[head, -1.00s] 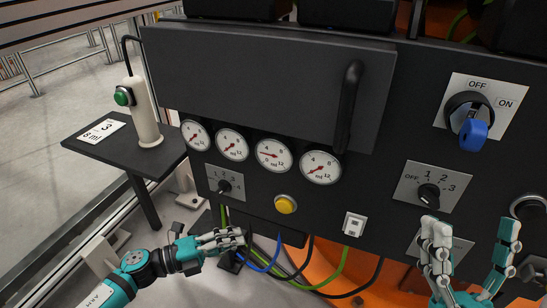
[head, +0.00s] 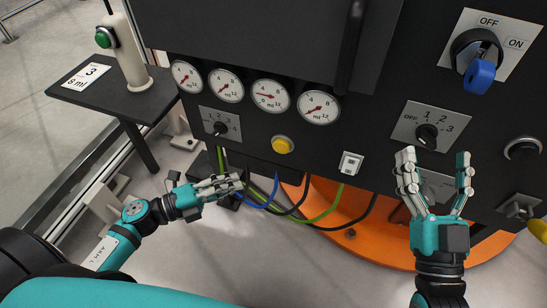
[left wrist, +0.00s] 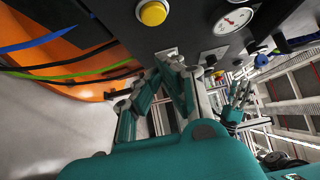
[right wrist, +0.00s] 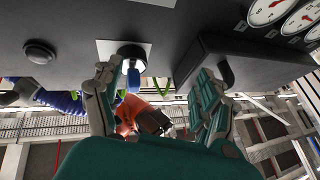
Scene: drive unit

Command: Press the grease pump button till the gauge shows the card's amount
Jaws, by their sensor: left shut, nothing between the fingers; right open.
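A white card (head: 87,76) with a large 3 and a smaller ml figure, seemingly 8, lies on the side table (head: 150,99). A white cylinder (head: 128,60) with a green button (head: 103,38) stands beside it. Round ml gauges, including the third (head: 270,97) and the rightmost (head: 318,108), line the dark panel. A yellow button (head: 283,145) sits below them and also shows in the left wrist view (left wrist: 153,13). My left gripper (head: 240,183) is shut and empty, below and left of the yellow button, apart from it. My right gripper (head: 435,157) is open and empty before the panel's right part.
A rotary selector (head: 220,129) is below the left gauges; another (head: 427,136) is above my right gripper. A white rocker switch (head: 350,163) and a blue-handled OFF/ON switch (head: 479,75) are on the panel. Cables (head: 300,213) hang beneath it. A dark vertical handle (head: 351,45) is above.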

